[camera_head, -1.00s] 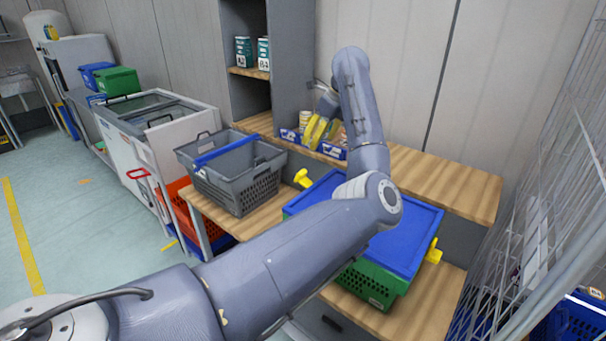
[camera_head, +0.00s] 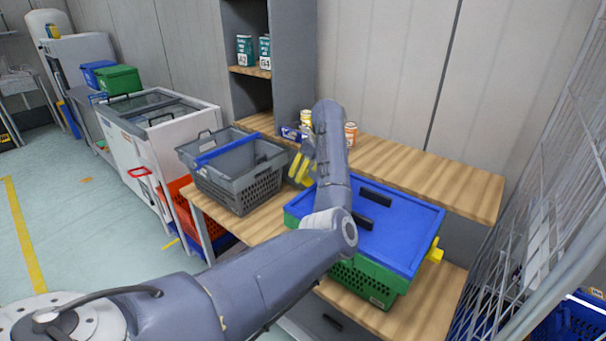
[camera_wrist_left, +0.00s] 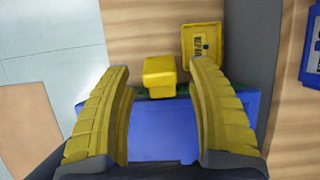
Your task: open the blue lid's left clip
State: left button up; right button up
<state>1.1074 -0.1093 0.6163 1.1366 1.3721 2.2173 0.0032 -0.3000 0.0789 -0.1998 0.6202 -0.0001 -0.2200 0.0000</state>
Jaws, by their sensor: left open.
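The blue lid (camera_head: 398,232) lies on the green crate (camera_head: 366,285) on the wooden bench. A yellow clip (camera_head: 434,252) sticks out at the lid's right end. My left gripper (camera_head: 299,170) is at the lid's left end, pointing down, its yellow fingers open. In the left wrist view the left clip (camera_wrist_left: 159,78) shows between and just beyond the open fingertips (camera_wrist_left: 161,67), with a gap on both sides. The lid (camera_wrist_left: 165,130) lies below it there. In the head view the gripper and forearm hide the left clip. My right gripper is out of view.
A grey basket (camera_head: 238,180) with a blue handle stands left of the crate. A wooden shelf (camera_head: 430,182) runs behind, with cans (camera_head: 350,133) at its left. A wire mesh (camera_head: 540,220) stands at the right. A yellow labelled item (camera_wrist_left: 202,42) lies beyond the clip.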

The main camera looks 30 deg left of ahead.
pick_arm(q)
jog(key=shift+x, duration=0.75)
jog(key=c, duration=1.3)
jog(key=shift+o, duration=0.2)
jog(key=shift+d+r+y, duration=0.2)
jog(key=shift+d+y, duration=0.1)
jog(key=shift+y, duration=0.6)
jog(key=o, duration=1.3)
jog(key=shift+c, duration=0.2)
jog(key=v, duration=1.2)
